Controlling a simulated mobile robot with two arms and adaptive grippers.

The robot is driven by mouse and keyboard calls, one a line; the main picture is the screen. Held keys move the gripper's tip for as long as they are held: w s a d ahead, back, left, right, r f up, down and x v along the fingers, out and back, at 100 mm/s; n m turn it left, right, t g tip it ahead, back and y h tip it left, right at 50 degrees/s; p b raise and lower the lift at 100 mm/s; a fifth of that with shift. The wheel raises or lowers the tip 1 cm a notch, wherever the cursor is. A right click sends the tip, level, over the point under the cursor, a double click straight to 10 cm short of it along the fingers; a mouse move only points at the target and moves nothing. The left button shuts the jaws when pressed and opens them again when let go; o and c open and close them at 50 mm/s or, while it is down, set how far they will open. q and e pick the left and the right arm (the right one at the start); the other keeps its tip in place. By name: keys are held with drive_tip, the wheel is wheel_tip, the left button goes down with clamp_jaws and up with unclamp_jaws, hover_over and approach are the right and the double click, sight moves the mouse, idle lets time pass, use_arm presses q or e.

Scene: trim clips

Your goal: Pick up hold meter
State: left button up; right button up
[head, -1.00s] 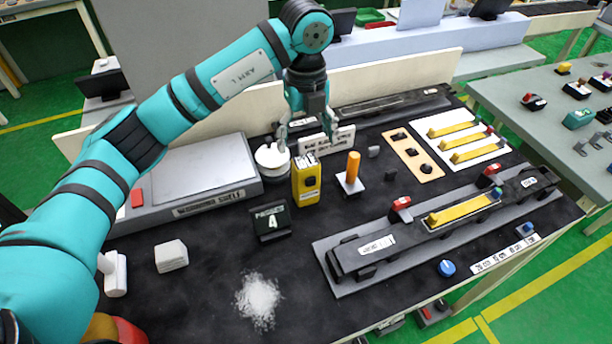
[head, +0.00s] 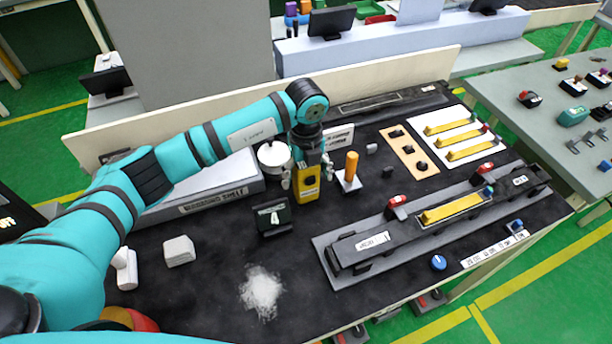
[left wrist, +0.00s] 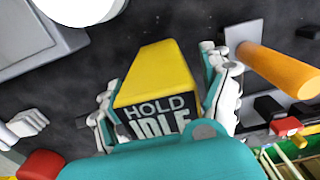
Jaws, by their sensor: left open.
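The hold meter is a yellow block (head: 308,186) standing upright on the dark bench, left of an orange peg. In the left wrist view the yellow meter (left wrist: 158,77) shows a dark face reading "HOLD IDLE". My left gripper (head: 306,178) is open, pointing down over the meter, with one finger on each side of it. In the left wrist view the fingers of my left gripper (left wrist: 163,92) flank the meter; I cannot tell whether they touch it. My right gripper is not in view.
The orange peg on a white base (head: 350,168) stands close on the right. A black sign marked 4 (head: 273,217) stands in front left. A round white object (head: 273,153) is behind left. A grey fixture with a yellow bar (head: 452,208) lies to the right.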

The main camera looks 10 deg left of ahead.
use_arm(q)
drive_tip(key=c, duration=1.1)
drive_tip(key=shift+r, duration=0.1)
